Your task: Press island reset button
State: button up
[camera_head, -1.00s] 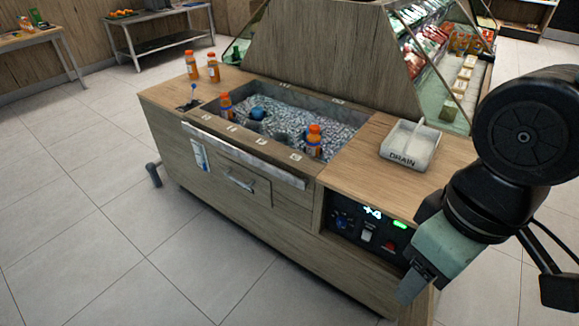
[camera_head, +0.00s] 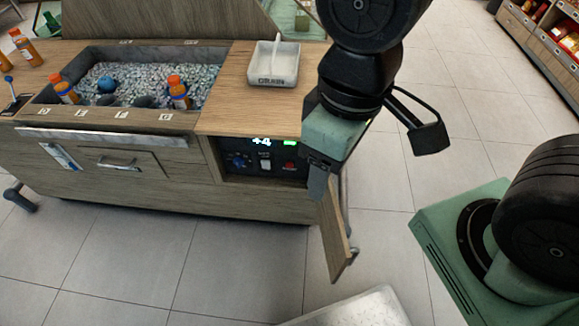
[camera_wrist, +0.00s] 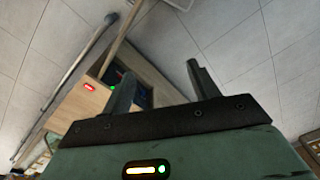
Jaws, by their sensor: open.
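The wooden island (camera_head: 130,195) has a dark control panel (camera_head: 262,176) in its front right. On the panel are a blue knob (camera_head: 238,160), a pale switch (camera_head: 265,162), a red button (camera_head: 290,165), a lit display and a green light. I cannot read which control is the reset. My gripper (camera_head: 318,188) points down at the panel's right, apart from the red button in the picture. In the wrist view my gripper (camera_wrist: 160,78) is open and empty, with part of the island (camera_wrist: 82,105) and its dark recess beyond the fingers.
A wooden door (camera_head: 334,235) hangs open below my gripper. A white drain tray (camera_head: 274,66) stands on the island top. The ice well (camera_head: 215,62) holds orange bottles (camera_head: 178,90). The tiled floor in front (camera_head: 130,260) is clear.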

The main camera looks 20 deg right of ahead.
grip_shut()
dwell(1.5)
